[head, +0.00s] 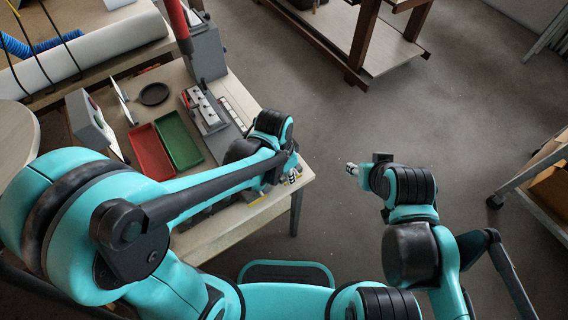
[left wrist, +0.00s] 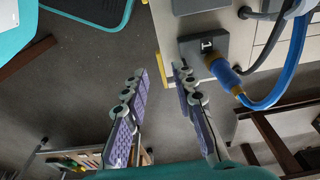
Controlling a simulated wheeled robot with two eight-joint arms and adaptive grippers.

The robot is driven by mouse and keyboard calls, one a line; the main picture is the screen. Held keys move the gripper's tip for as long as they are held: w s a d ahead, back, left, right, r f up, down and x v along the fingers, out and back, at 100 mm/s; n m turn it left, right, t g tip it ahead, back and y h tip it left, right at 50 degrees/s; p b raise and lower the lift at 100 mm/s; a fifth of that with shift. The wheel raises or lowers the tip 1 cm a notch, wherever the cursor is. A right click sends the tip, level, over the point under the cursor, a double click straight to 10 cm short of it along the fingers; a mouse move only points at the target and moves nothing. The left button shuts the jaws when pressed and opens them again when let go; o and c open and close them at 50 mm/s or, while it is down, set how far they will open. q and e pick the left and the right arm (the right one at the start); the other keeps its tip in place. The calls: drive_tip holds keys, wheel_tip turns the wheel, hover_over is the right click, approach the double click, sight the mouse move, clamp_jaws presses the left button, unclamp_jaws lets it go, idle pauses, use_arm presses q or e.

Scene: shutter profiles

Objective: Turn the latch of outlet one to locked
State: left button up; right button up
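In the left wrist view a dark grey outlet box (left wrist: 196,47) is fixed at the table's edge. A blue plug (left wrist: 224,73) with yellow collars and a blue hose sits against it. A small black-and-white part (left wrist: 207,44) on the box may be the latch; its setting is too small to tell, and I cannot read which outlet this is. My left gripper (left wrist: 161,72) is open and empty, one finger close beside the box. In the head view my left arm covers this table corner. My right gripper (head: 351,169) is over the floor, apart from the table; its fingers are too small to judge.
On the table are a red tray (head: 151,152), a green tray (head: 179,140), a black round dish (head: 154,94) and a grey fixture (head: 207,112). A second grey block (left wrist: 199,5) lies beside the outlet box. A shelf (head: 375,50) stands behind.

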use_arm(q)
wheel_tip(320, 180, up, 7)
drive_tip(key=shift+s+a+f, duration=0.15)
drive_tip(key=shift+s+a, duration=0.15)
drive_tip(key=shift+a, duration=0.05)
drive_tip(key=shift+a, duration=0.1)
idle(0.3)
drive_tip(key=s+a+r+n+t+b, duration=0.1)
drive_tip(key=s+a+n+t, duration=0.1)
drive_tip(key=a+n, duration=0.3)
drive_tip(key=s+a+r+n+t+y+b, duration=0.1)
drive_tip(key=a+n+t, duration=0.3)
drive_tip(key=a, duration=0.6)
drive_tip(key=shift+s+a+r+n, duration=0.35)
drive_tip(key=shift+r+n, duration=0.3)
drive_tip(key=shift+n, duration=0.25)
